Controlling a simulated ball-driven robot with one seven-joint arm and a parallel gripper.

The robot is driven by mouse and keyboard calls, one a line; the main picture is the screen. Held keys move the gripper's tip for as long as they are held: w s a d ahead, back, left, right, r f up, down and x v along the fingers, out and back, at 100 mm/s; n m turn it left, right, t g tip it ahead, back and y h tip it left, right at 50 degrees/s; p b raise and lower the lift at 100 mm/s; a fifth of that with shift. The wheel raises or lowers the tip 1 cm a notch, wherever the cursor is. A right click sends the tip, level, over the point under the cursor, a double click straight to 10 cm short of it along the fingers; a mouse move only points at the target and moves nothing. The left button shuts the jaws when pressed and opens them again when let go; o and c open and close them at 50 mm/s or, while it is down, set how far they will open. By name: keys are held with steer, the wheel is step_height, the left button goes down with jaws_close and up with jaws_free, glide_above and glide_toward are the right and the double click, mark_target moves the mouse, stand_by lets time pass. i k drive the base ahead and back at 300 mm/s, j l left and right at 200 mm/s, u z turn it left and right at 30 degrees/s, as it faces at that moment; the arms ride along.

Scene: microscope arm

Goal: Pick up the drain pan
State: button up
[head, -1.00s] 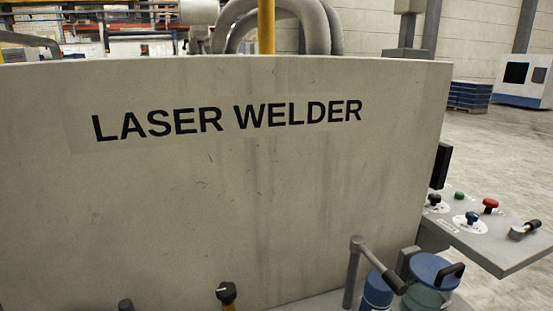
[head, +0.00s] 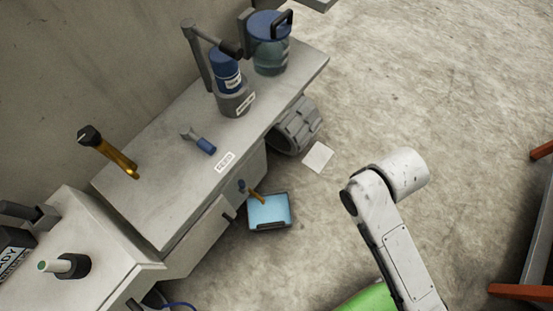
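The drain pan (head: 272,212) is the shallow, dark-rimmed tray with a light blue inside, on the floor in the middle of the head view. It sits beside the front of the grey machine base, under a small tap with a yellow-orange handle (head: 257,197) that covers a bit of its upper left part. My arm shows at the lower right, to the right of the pan and apart from it. My gripper is not in view.
The grey machine ledge (head: 165,190) left of the pan carries a blue-topped cylinder (head: 226,68), a lidded jar (head: 270,55) and a yellow lever (head: 115,160). A ribbed grey drum (head: 297,127) and white sheet (head: 318,157) lie beyond the pan.

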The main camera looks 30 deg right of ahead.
mark_target(275, 213)
steer(key=k+j+z, duration=0.1)
steer(key=j+z, duration=0.25)
steer(key=k+j+z, duration=0.1)
steer(key=j+z, duration=0.15)
steer(key=z, duration=0.15)
steer(key=k+j+z, duration=0.45)
steer(key=k+j, duration=1.7)
steer(key=i+j+z, duration=0.15)
steer(key=i+j, duration=0.15)
steer(key=i, duration=0.3)
steer(key=i+j+z, duration=0.15)
steer(key=i+j, duration=0.2)
steer(key=i, duration=0.3)
steer(key=i+j+z, duration=0.15)
steer(key=i+j, duration=0.25)
steer(key=i, duration=0.15)
